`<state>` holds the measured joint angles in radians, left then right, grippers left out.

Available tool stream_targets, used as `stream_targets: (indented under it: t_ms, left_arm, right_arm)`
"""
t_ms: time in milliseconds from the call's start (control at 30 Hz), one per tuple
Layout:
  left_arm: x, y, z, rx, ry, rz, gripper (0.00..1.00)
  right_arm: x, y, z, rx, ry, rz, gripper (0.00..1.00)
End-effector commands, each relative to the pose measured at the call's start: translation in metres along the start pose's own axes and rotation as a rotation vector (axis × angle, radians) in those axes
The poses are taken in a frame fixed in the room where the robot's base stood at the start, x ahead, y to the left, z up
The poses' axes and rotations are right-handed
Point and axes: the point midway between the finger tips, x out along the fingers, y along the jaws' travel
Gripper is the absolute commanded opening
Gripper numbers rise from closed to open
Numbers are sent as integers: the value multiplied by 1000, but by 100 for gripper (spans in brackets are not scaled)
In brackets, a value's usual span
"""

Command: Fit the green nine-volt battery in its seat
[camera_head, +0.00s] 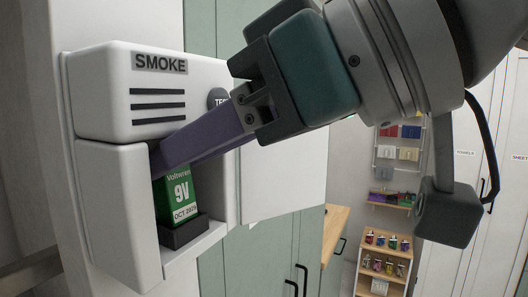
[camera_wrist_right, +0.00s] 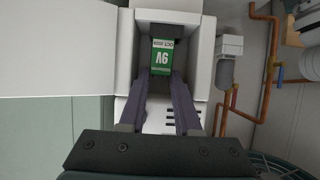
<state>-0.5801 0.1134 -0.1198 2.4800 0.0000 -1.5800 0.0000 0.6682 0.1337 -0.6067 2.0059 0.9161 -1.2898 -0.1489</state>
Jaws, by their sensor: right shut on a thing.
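The green nine-volt battery (camera_head: 179,190) stands upright inside the open bay of the white smoke alarm (camera_head: 108,200). Its lower end is at the dark seat (camera_head: 184,233), whose front lip hides its base, so I cannot tell whether it is fully down. My right gripper (camera_head: 160,160) reaches in from the right with its long purple fingers, shut on the upper part of the battery. In the right wrist view the battery (camera_wrist_right: 162,58) shows between the two fingertips (camera_wrist_right: 162,77), with the dark seat (camera_wrist_right: 168,17) beyond it. My left gripper is not in view.
The alarm's white door (camera_head: 290,175) hangs open to the right of the bay; it also shows in the wrist view (camera_wrist_right: 60,50). Bay walls stand close on both sides of the fingers. Green cabinets (camera_head: 270,255) and a shelf of small bottles (camera_head: 385,255) are farther back.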

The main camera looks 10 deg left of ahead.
Motion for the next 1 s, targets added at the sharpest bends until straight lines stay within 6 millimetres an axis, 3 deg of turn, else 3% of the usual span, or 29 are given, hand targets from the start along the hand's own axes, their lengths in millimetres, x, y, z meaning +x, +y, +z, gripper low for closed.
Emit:
stream_targets:
  t_ms: [33, 1000]
  left_arm:
    - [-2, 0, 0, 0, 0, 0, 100]
    - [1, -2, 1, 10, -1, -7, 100]
  right_arm:
    - [-4, -4, -24, -10, 76, -5, 0]
    - [-2, -6, -17, -12, 75, -5, 0]
